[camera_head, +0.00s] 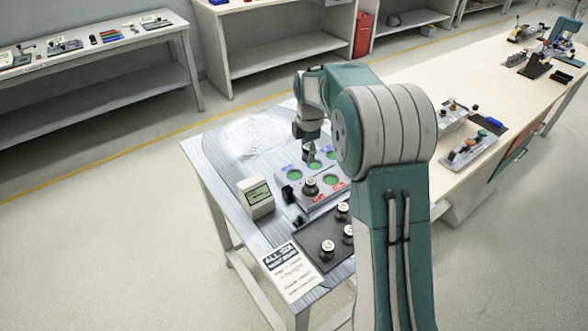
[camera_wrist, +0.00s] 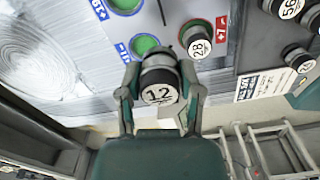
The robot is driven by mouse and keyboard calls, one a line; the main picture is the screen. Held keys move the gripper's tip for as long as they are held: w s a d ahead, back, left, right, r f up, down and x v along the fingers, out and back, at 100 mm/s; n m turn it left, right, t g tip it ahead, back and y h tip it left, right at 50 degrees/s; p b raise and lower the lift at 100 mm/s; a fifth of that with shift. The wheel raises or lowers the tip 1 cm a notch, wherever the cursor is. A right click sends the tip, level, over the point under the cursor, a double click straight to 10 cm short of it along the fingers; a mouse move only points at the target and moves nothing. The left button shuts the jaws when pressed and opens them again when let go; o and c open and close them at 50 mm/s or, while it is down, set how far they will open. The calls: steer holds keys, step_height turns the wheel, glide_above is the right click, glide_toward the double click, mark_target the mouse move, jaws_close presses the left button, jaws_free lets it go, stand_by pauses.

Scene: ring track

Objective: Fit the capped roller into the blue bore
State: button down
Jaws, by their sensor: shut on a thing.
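My gripper (camera_wrist: 160,76) is shut on a capped roller (camera_wrist: 160,92), whose pale cap reads 12. In the head view my gripper (camera_head: 309,148) hangs over the grey bore block, with the held roller hard to make out below it. The block (camera_head: 325,196) has green-lined bores with blue or red labels; no bore looks blue inside. In the wrist view, one blue-labelled bore (camera_wrist: 146,44) is empty just beyond the held roller, and another (camera_wrist: 126,4) is at the top edge. A roller capped 28 (camera_wrist: 196,44) stands by a red label (camera_wrist: 221,30).
A dark tray (camera_head: 312,243) with several capped rollers stands in front of the block. A small display box (camera_head: 256,197) is to the left, and a printed sheet (camera_head: 290,272) lies at the table corner. More fixtures (camera_head: 468,150) stand on the bench at right.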

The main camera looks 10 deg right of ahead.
glide_above(294, 176)
step_height(294, 176, down, 5)
steer(key=shift+d+r, duration=0.1)
steer(key=shift+r, duration=0.1)
steer(key=shift+f, duration=1.7)
steer(key=shift+c, duration=1.3)
jaws_free()
